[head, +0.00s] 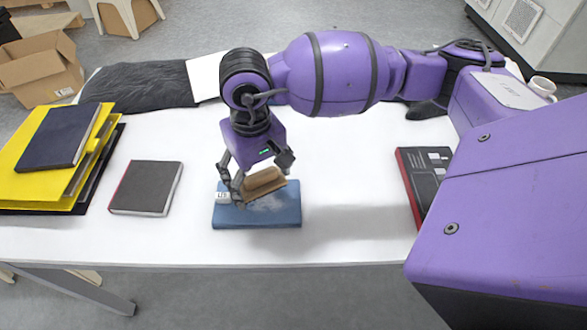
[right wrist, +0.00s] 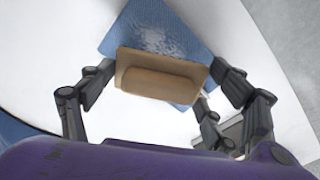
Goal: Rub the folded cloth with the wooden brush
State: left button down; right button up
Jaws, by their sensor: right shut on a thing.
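The folded cloth (head: 286,214) is blue and lies flat on the white table, with a pale patch on its top and a small white label at its left end. It also shows in the right wrist view (right wrist: 190,32). My right gripper (head: 256,184) is shut on the wooden brush (head: 265,182), a brown block held tilted over the cloth. In the right wrist view the brush (right wrist: 158,78) sits between the fingers, with the cloth behind it. I cannot tell whether its underside touches the cloth. My left gripper is not in view.
A dark book (head: 146,188) lies left of the cloth. Yellow folders (head: 30,185) with a navy book (head: 60,136) are at the far left. A black and red book (head: 424,172) lies at right. Dark fur (head: 140,86) lies along the back edge. The table's front strip is clear.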

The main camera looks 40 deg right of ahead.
jog(key=shift+w+a+r+b, duration=0.1)
jog(key=shift+w+a+b, duration=0.25)
jog(key=shift+w+a, duration=0.35)
jog(key=shift+w+a+r+b, duration=0.1)
jog(key=shift+w+a+b, duration=0.3)
jog(key=shift+a, duration=0.5)
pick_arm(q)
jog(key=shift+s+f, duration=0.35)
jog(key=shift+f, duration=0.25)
pick_arm(e)
jog(key=shift+r+p, duration=0.35)
jog(key=shift+r, duration=0.1)
notch_tip(320, 180, up, 3)
jog(key=shift+w+f+p, duration=0.1)
jog(key=shift+f+p, duration=0.1)
jog(key=shift+p, duration=0.4)
notch_tip(320, 180, up, 2)
jog(key=shift+r+p, duration=0.2)
jog(key=shift+p, duration=0.35)
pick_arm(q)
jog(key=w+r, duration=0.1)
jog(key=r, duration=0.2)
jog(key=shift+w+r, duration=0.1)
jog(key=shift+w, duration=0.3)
pick_arm(e)
jog(key=shift+r, duration=0.1)
jog(key=shift+r, duration=0.1)
